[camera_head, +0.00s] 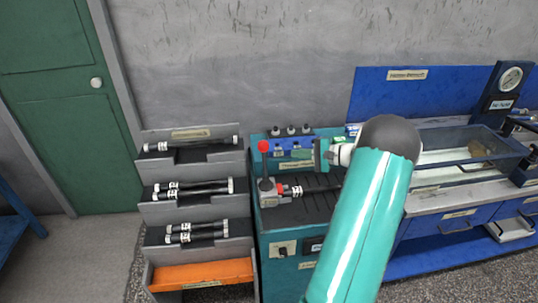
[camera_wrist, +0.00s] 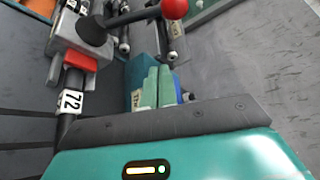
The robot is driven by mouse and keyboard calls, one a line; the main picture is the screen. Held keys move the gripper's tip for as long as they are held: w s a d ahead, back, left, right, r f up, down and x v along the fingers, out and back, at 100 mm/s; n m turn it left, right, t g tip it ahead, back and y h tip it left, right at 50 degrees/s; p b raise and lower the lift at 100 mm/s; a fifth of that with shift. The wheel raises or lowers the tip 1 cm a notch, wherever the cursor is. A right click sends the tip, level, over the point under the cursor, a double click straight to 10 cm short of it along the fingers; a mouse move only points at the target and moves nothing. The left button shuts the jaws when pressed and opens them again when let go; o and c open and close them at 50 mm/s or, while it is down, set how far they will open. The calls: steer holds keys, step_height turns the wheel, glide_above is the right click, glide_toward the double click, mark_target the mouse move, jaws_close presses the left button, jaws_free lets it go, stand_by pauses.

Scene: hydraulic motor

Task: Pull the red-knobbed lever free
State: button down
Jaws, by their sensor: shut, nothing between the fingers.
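The red-knobbed lever (camera_head: 264,165) stands upright on a small valve block (camera_head: 271,195) at the left of the green workbench. In the wrist view its red knob (camera_wrist: 174,8) is at the top edge and its dark rod runs left to a black boot (camera_wrist: 93,31). My gripper (camera_head: 316,154) is to the right of the lever in the head view, apart from it. In the wrist view my gripper's pale green fingers (camera_wrist: 157,86) are together and empty, below the knob in the picture. The arm hides part of the bench.
A hose with a red fitting and a "72" label (camera_wrist: 70,102) leaves the block. A grey rack (camera_head: 190,157) with several black hoses and an orange bin (camera_head: 203,274) stands left. Small fittings (camera_head: 290,131) line the bench's back. A blue bench with a glass-sided tank (camera_head: 455,158) is right.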

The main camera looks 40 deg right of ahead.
mark_target(264, 158)
steer(key=w+a, duration=0.6)
steer(key=a, duration=0.1)
steer(key=shift+w+f, duration=0.15)
steer(key=shift+f, duration=0.15)
stand_by(0.3)
steer(key=shift+a, duration=0.1)
steer(key=shift+s+a+r, duration=0.1)
steer(key=shift+s+r, duration=0.05)
steer(key=shift+s, duration=0.15)
